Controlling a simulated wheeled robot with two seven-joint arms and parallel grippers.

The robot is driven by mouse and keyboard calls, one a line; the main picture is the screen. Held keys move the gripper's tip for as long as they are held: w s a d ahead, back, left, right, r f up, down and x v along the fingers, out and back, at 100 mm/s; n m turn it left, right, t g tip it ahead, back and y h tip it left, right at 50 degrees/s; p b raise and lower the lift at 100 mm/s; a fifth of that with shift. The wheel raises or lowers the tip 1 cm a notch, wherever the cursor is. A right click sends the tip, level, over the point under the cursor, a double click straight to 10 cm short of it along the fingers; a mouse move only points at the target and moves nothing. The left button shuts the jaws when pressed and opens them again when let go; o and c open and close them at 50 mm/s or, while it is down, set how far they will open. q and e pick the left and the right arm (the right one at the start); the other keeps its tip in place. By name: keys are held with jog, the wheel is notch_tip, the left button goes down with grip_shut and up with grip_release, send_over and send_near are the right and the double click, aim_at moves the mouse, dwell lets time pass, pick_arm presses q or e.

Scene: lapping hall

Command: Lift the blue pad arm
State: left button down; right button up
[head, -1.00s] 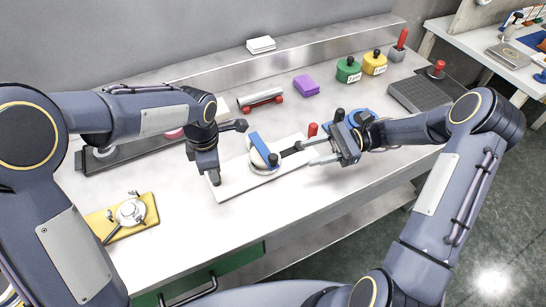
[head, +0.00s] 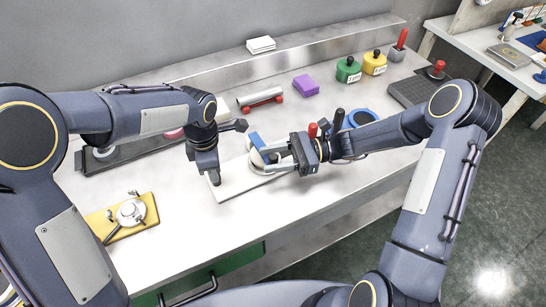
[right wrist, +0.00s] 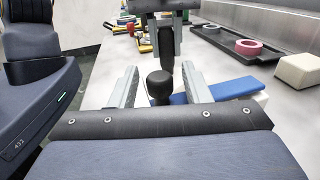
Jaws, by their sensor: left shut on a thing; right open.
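The blue pad arm (head: 254,138) lies low over the white base board (head: 240,184), partly hidden by my right gripper (head: 273,155). In the right wrist view the arm (right wrist: 228,89) shows behind a black knob (right wrist: 160,86). My right gripper (right wrist: 158,88) is open, with one finger on each side of this knob; whether they touch it I cannot tell. My left gripper (head: 213,179) is shut on a dark upright handle at the board's left end, and it also shows in the right wrist view (right wrist: 166,45).
A yellow plate with a round metal fixture (head: 131,213) lies at front left. A dark tray (head: 105,158) is behind my left arm. A purple block (head: 306,84), green pot (head: 348,70) and yellow pot (head: 374,62) stand farther back.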

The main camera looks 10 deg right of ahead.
jog(key=shift+c, duration=0.2)
grip_shut()
jog(key=shift+r, duration=0.1)
